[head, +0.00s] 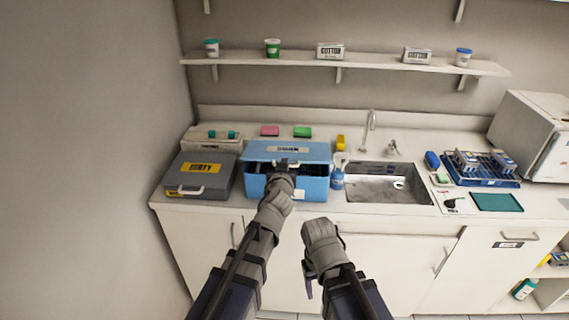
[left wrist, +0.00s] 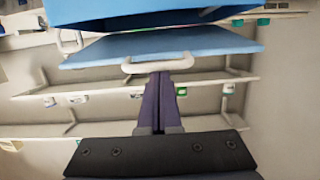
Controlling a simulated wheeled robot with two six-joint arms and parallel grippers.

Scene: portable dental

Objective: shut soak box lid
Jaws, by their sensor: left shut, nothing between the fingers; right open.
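The blue soak box (head: 314,188) stands on the counter left of the sink. Its blue lid (head: 262,150) is partly raised, with a dark gap under its front edge. The lid also shows in the left wrist view (left wrist: 210,42), with a pale handle (left wrist: 157,66) on its edge and the box wall (left wrist: 130,10) apart from it. My left gripper (head: 284,164) is shut and empty at the lid's front edge; its fingertips (left wrist: 160,76) are close by the handle, and contact is hard to tell. My right gripper (head: 309,284) is open and empty, low in front of the counter.
A spray bottle (head: 338,178) and the sink (head: 385,184) are on the right. Pink (head: 269,130) and green (head: 302,131) sponges lie behind. A wall shelf (head: 300,59) holds cups and cotton boxes above.

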